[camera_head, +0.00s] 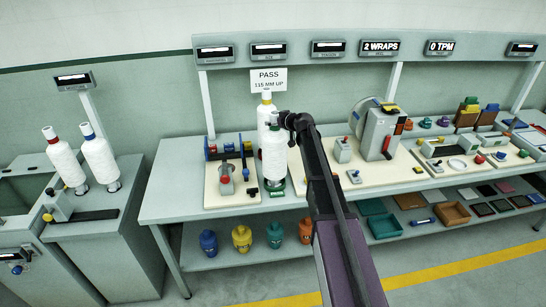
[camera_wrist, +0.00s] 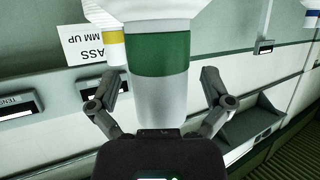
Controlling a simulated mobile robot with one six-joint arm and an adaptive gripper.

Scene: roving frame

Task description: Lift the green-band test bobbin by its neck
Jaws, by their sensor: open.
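The green-band test bobbin (camera_head: 274,157) stands upright on the bench, a white wound body on a dark green foot. My gripper (camera_head: 290,121) is at its top and hides part of it in the head view. In the wrist view, which is upside down, the bobbin's green band (camera_wrist: 158,54) and pale neck (camera_wrist: 160,100) lie between the two fingers of my open gripper (camera_wrist: 160,82). Gaps show on both sides of the neck, so neither finger appears to touch it. A yellow-band bobbin (camera_head: 266,101) stands close behind; its band (camera_wrist: 115,46) also shows in the wrist view.
A sign (camera_head: 268,80) reading "PASS 115 MM UP" hangs behind the bobbins. A red-and-blue fixture (camera_head: 226,150) stands left on the bench, and a grey machine (camera_head: 380,132) right. Red-band (camera_head: 63,160) and blue-band (camera_head: 100,157) bobbins stand on the left cabinet.

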